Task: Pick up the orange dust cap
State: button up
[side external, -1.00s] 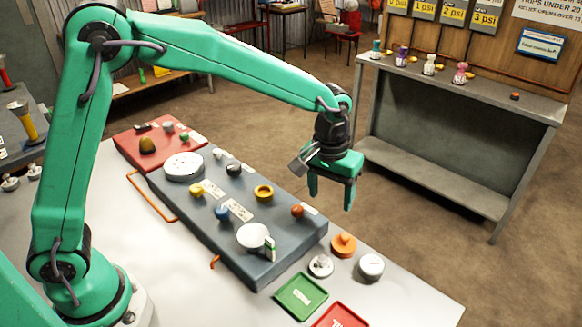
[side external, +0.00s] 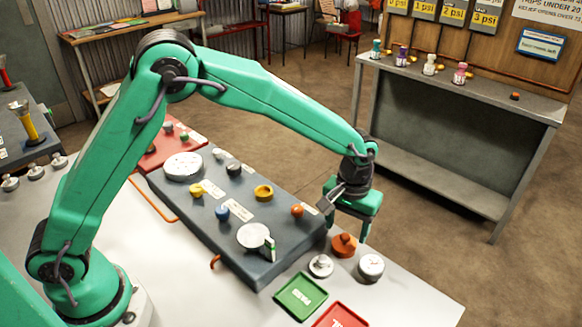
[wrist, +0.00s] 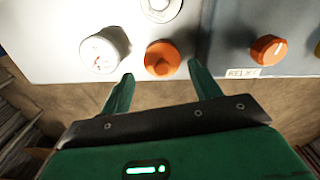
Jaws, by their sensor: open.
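The orange dust cap (side external: 344,245) stands on the pale bench top, just off the right end of the grey panel. It has a round base with a small knob on top. In the wrist view the orange cap (wrist: 162,58) lies ahead of my fingertips, roughly between their lines. My gripper (side external: 348,228) is above and behind the cap in the side view, pointing down. In the wrist view my gripper (wrist: 160,78) has its two green fingers spread apart with nothing between them.
The grey panel (side external: 285,262) carries knobs and gauges, including an orange knob (side external: 297,211). Green (side external: 301,296) and red (side external: 340,317) trays lie in front. The bench edge is near the cap.

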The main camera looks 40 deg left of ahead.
aim_at(345, 237)
jog(key=shift+a+f, duration=0.1)
jog(key=shift+f, duration=2.5)
jog(key=shift+w, duration=0.1)
jog(key=c, duration=0.7)
jog(key=shift+c, duration=0.2)
jog(key=shift+r, duration=0.15)
jog(key=shift+r, duration=0.55)
jog(key=r, duration=0.3)
jog(key=shift+s+d+r, duration=0.1)
jog(key=shift+s+d, duration=0.1)
jog(key=shift+s, duration=0.05)
jog(key=s+d+r, duration=0.6)
jog(key=s, duration=0.3)
jog(key=shift+r, duration=0.2)
